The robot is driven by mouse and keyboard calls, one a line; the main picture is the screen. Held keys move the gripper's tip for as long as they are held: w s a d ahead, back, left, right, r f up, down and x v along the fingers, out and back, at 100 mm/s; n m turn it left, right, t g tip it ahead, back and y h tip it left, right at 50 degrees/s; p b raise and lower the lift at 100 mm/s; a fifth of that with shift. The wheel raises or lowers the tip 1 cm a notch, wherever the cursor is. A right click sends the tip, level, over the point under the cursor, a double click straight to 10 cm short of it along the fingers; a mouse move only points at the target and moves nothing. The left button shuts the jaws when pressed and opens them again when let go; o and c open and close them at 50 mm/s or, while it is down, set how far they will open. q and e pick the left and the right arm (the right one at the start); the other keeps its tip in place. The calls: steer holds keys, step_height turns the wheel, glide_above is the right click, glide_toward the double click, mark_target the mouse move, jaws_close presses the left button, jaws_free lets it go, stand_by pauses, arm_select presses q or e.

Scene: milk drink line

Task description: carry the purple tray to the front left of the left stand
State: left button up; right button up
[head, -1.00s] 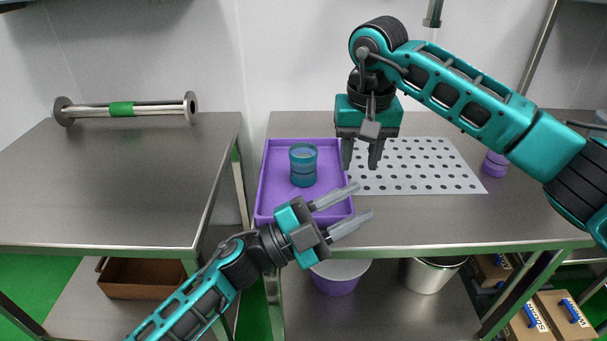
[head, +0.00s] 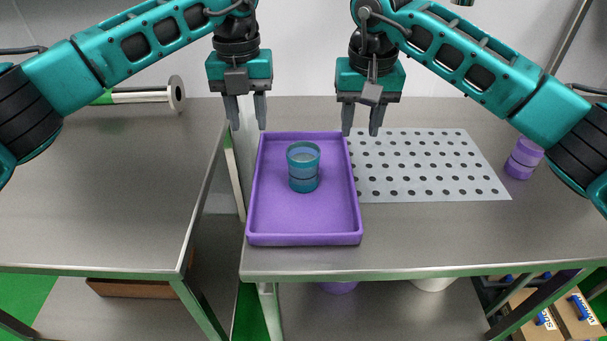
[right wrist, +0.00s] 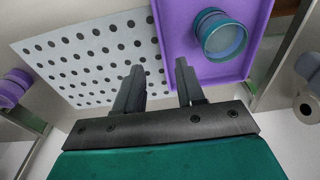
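The purple tray (head: 305,215) lies flat at the left end of the right stand (head: 420,232). A teal cup (head: 303,168) stands upright on it, in its back half. The left stand (head: 105,200) is across a narrow gap to the left. My left gripper (head: 246,112) points down, open and empty, above the tray's back left corner. My right gripper (head: 362,119) points down, open and empty, near the tray's back right edge. In the right wrist view its open fingers (right wrist: 158,85) show beside the tray (right wrist: 215,70) and cup (right wrist: 221,36). Neither gripper touches the tray.
A white perforated mat (head: 425,165) lies right of the tray. Purple stacked pieces (head: 523,158) stand at the far right. A metal roller with a green band (head: 150,95) lies at the back of the left stand, whose front is clear.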

mark_target(256, 174)
arm_select(q)
steer(key=shift+a+r, duration=0.1)
steer(key=shift+r, duration=0.05)
arm_select(e)
steer(key=shift+s, duration=0.1)
